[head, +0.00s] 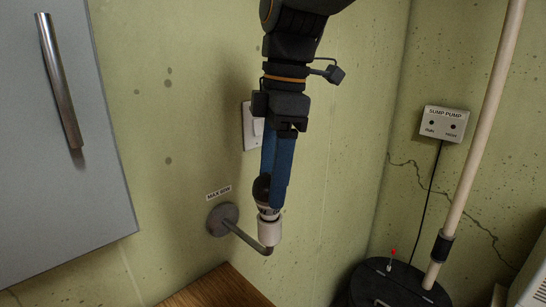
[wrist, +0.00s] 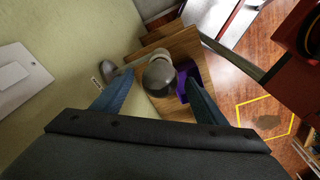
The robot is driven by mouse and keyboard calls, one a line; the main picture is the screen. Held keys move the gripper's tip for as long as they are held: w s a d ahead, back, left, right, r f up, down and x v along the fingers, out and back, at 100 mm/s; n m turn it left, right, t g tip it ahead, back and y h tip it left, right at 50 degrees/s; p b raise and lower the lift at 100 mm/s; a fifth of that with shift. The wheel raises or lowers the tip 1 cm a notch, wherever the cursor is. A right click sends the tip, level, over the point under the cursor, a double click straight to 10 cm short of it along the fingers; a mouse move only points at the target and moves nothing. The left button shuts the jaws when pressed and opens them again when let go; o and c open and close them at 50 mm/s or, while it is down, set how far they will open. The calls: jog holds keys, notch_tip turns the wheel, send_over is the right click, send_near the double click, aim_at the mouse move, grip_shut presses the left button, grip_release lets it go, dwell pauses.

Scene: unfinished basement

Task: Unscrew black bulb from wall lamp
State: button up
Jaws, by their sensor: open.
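The wall lamp has a round grey wall plate (head: 222,219), a bent metal arm and an upright white socket (head: 270,232). The black bulb (head: 261,189) sits upright in the socket, partly hidden by a blue finger. It looks dark and rounded in the wrist view (wrist: 160,79). My gripper (head: 272,203) comes down from above with its blue fingers on either side of the bulb. In the wrist view my gripper (wrist: 160,84) is open, with a gap between each finger and the bulb.
A grey cabinet door (head: 60,140) hangs at the left. A light switch (head: 251,126) is on the wall behind my gripper. Wooden boards (head: 215,290) lie below the lamp. A black sump lid (head: 375,287) and white pipe (head: 478,140) stand at the right. A purple object (wrist: 185,82) shows below.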

jog(key=shift+a+f+p, duration=0.15)
jog(key=shift+f, duration=0.95)
jog(key=shift+a+f+p, duration=0.1)
jog(key=shift+f+p, duration=0.05)
jog(key=shift+f, duration=0.95)
jog(key=c, duration=1.1)
jog(key=shift+o, duration=0.2)
jog(key=shift+n, duration=1.7)
jog(key=shift+n+g, duration=0.3)
jog(key=shift+n, duration=0.5)
jog(key=shift+n+h, duration=0.3)
jog(key=shift+n, duration=0.6)
jog(key=shift+p, duration=0.3)
